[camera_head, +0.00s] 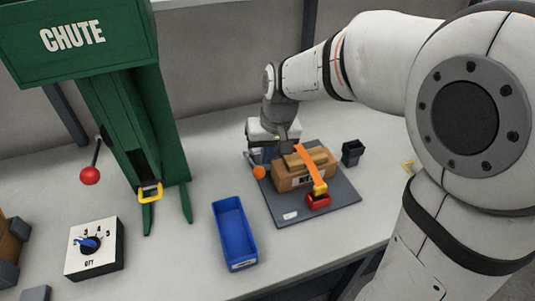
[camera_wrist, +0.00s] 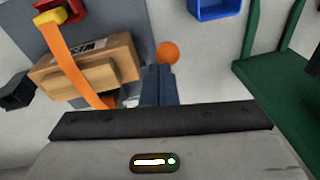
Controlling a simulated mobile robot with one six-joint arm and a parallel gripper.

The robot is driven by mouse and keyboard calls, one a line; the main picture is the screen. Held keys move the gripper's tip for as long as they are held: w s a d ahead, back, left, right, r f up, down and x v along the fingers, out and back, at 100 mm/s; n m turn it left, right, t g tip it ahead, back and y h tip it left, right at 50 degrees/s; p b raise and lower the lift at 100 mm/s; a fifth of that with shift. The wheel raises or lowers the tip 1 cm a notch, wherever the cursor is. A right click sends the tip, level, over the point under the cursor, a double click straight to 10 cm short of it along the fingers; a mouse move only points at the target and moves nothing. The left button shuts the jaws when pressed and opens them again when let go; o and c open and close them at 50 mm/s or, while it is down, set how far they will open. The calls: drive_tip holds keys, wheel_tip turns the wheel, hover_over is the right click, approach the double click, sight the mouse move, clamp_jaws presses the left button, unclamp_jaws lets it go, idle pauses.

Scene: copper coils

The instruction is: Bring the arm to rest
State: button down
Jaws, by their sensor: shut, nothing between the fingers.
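My gripper (camera_head: 262,156) hangs at the far left edge of the grey mat, behind the cardboard box, in the head view. In the wrist view its two blue-grey fingers (camera_wrist: 158,86) are together with nothing between them. The cardboard box (camera_head: 303,178) lies on the mat with an orange strap (camera_head: 311,165) across its top; it shows left of the fingers in the wrist view (camera_wrist: 110,62). An orange ball (camera_head: 259,172) is close beside the fingers, also just beyond their tips in the wrist view (camera_wrist: 168,53). Whether the fingers touch anything is unclear.
The grey mat (camera_head: 345,196) carries a red-and-yellow piece (camera_head: 318,198) before the box. A black holder (camera_head: 352,151) stands right of it. An empty blue bin (camera_head: 235,235), a QTY dial box (camera_head: 94,258) and the green chute (camera_head: 115,90) with a red-knobbed lever (camera_head: 90,176) are to the left.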

drive_tip(key=shift+d, duration=0.1)
idle(0.4)
drive_tip(key=s+d+r+m+t+h, duration=0.1)
drive_tip(key=s+d+r+m, duration=0.1)
drive_tip(key=s+d, duration=1.2)
drive_tip(key=shift+s+d+m+h, duration=0.15)
drive_tip(key=shift+d+m+h, duration=0.25)
drive_tip(key=shift+d, duration=0.15)
